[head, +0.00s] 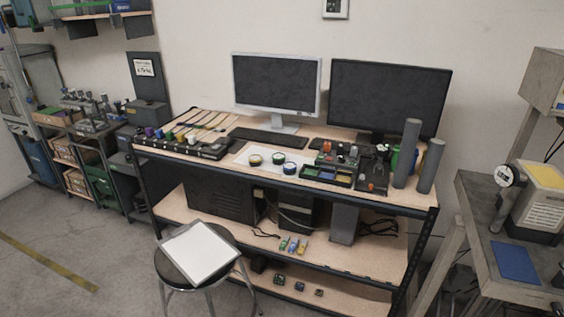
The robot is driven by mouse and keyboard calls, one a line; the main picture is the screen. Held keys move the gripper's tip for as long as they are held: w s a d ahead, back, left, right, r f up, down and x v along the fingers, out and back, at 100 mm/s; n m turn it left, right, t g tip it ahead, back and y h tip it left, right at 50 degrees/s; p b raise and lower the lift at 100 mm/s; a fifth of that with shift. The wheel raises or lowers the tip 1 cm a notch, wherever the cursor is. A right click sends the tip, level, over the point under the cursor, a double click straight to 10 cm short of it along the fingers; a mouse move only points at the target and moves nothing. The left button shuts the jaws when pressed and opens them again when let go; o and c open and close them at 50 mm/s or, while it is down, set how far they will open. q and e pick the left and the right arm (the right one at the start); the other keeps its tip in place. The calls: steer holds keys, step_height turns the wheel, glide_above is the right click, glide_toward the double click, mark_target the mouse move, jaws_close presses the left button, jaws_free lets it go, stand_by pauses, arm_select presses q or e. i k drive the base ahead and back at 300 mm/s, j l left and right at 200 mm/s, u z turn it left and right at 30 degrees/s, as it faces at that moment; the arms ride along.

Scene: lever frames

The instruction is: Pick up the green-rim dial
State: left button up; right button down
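Three small round dials with pale faces lie close together on a white sheet (241,157) on the workbench top. The one at the upper middle looks like the green-rim dial (279,157), though its rim is small and dark here. A dial with a yellowish rim (255,160) lies to its left. A dial with a blue rim (290,168) lies just to its right and nearer the front edge. Neither of my grippers shows in the head view.
Black trays with small parts (328,175) stand right of the dials, with two grey cylinders (406,152) (430,166) beyond. A black rack (185,147) lies left. A keyboard (255,137) and two monitors (277,84) (388,97) stand behind. A stool (172,270) with a white board (200,252) stands in front.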

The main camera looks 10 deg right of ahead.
mark_target(277, 160)
steer(key=i+j+z, duration=0.2)
steer(key=i+z, duration=0.3)
steer(key=i+j+z, duration=0.35)
steer(key=z, duration=0.15)
